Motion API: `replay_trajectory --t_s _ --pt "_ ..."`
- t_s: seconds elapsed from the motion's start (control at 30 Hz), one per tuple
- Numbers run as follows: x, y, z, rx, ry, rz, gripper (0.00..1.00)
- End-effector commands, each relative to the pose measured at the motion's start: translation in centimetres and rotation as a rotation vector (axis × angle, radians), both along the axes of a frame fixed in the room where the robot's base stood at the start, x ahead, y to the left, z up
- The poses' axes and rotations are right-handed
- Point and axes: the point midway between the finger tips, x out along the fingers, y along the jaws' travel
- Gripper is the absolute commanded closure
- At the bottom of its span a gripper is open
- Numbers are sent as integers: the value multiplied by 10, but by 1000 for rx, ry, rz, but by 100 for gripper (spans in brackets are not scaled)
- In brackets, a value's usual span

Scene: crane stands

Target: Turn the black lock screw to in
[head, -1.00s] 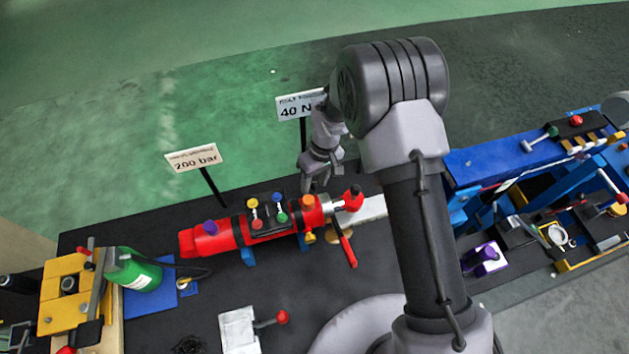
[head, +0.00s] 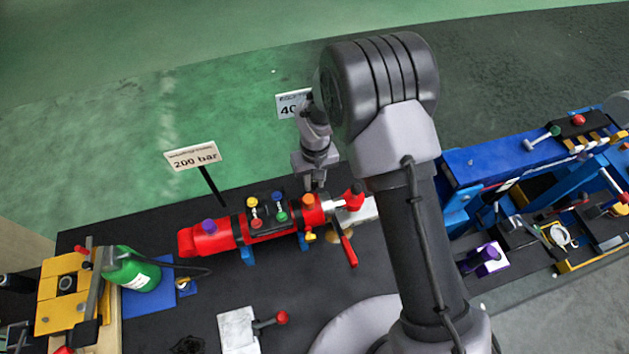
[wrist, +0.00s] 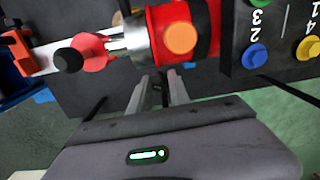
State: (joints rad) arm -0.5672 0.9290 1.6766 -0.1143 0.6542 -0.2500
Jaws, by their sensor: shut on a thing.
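A red cylinder (head: 212,241) lies on the dark bench in the head view, its silver rod running to a red end piece with a black top (head: 355,190). In the wrist view the red end piece (wrist: 90,50) is at upper left. My gripper (head: 317,186) points down at the far side of the cylinder's rod end. In the wrist view my gripper (wrist: 162,85) has its fingers close together beside the red cylinder body (wrist: 187,38). A small dark part, the black lock screw (wrist: 164,88), shows between the fingertips. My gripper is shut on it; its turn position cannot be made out.
An orange knob (head: 308,200) and several coloured buttons sit on top of the cylinder. A red lever (head: 347,249) hangs at its near side. A 200 bar sign (head: 193,157) stands behind left. Blue stands (head: 510,160) are to the right.

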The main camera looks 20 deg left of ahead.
Motion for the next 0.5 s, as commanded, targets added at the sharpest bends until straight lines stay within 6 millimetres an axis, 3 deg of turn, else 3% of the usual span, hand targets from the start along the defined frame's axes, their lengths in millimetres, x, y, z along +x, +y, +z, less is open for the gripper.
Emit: replay_trajectory --t_s 0.5 --pt "-1 6 -4 -189 -121 -388 100"
